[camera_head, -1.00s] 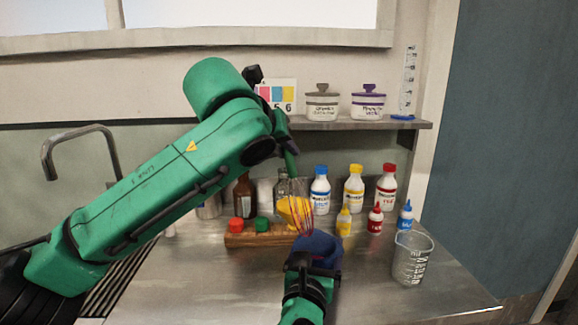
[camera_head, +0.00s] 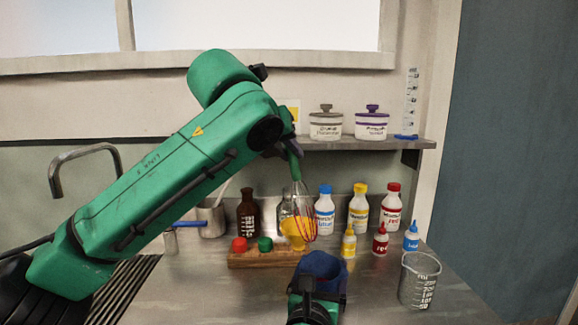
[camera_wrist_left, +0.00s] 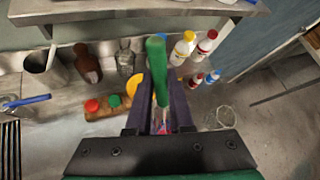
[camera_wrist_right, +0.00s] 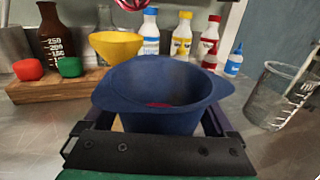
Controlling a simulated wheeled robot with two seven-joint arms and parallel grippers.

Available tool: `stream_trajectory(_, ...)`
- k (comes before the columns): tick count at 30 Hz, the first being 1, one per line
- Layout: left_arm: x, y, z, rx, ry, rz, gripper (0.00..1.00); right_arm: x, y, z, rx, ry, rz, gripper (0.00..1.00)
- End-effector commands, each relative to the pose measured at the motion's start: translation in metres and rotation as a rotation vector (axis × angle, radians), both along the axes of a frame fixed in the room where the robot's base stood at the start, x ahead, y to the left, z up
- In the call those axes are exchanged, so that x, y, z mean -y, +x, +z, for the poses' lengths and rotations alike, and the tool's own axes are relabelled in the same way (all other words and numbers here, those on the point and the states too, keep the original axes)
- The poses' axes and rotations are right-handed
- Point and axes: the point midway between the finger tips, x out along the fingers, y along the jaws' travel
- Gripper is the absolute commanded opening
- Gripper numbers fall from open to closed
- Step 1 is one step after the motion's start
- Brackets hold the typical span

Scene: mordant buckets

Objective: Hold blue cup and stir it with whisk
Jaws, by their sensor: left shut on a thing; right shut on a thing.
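The blue cup (camera_head: 322,266) is upright in my right gripper (camera_head: 318,292), which is shut on it. In the right wrist view the cup (camera_wrist_right: 150,112) has a wide open mouth with a small dark red patch inside. My left gripper (camera_head: 284,150) is shut on the green handle of the whisk (camera_head: 306,212). The whisk hangs nearly upright with its red wire loops just above and behind the cup, apart from it. The right wrist view shows the red loop tips (camera_wrist_right: 133,4) at the top edge. The left wrist view shows the green handle (camera_wrist_left: 157,68) between the fingers.
A wooden block (camera_head: 268,259) with red and green caps and a yellow funnel (camera_head: 293,231) stands behind the cup. Several bottles line the wall. A glass beaker (camera_head: 418,280) stands at right. A shelf (camera_head: 370,144) with jars is above. The front counter is clear.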

Motion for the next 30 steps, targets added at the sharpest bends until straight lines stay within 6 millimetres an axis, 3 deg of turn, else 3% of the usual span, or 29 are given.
stream_trajectory(13,0.001,0.0,0.069,0.002,-0.001,0.0,0.0,0.0,0.0,0.001,0.001,0.0,0.0,0.23)
stream_trajectory(22,0.0,0.0,0.078,0.0,-0.001,-0.001,0.0,0.0,0.0,0.001,0.001,0.0,0.0,0.23)
stream_trajectory(23,0.0,0.0,0.078,0.0,-0.001,-0.001,0.0,0.0,0.0,0.001,0.001,0.0,0.0,0.94)
stream_trajectory(24,0.0,0.0,0.078,0.0,-0.001,-0.001,0.0,0.0,0.0,0.001,0.001,0.0,0.0,1.0)
stream_trajectory(30,0.0,0.0,0.078,0.0,-0.001,-0.001,0.0,0.0,0.0,0.0,0.001,0.0,0.0,1.0)
